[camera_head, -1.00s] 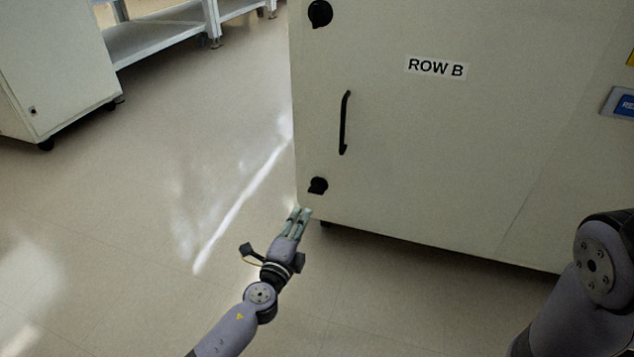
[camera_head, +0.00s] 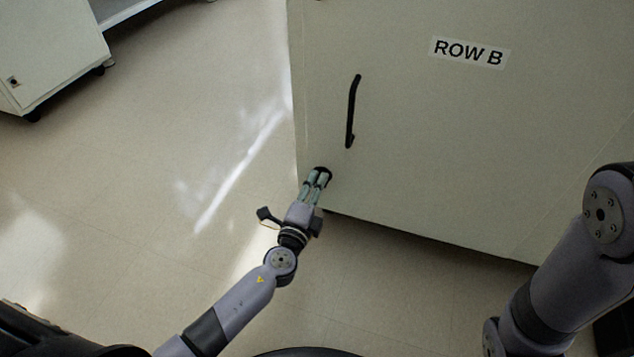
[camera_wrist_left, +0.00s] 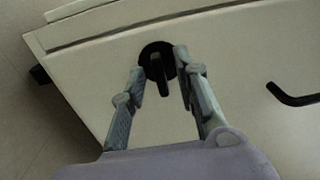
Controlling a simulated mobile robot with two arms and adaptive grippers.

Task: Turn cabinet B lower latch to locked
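The cabinet (camera_head: 420,140) labelled ROW B fills the right of the head view. Its lower latch (camera_head: 324,171) is a black round knob near the lower left corner of the door, partly hidden by my left gripper (camera_head: 317,180). In the left wrist view the latch (camera_wrist_left: 158,64) shows a raised black grip between the two open fingers of the gripper (camera_wrist_left: 157,72). The fingertips are on either side of it, and a gap shows beside the grip. I cannot tell whether either finger touches it. My right gripper is outside the view; only my right arm shows.
A black door handle (camera_head: 353,112) stands above and right of the latch, and shows at the right in the wrist view (camera_wrist_left: 292,97). Another pale cabinet (camera_head: 50,50) stands at the far left. The floor (camera_head: 150,190) between is clear.

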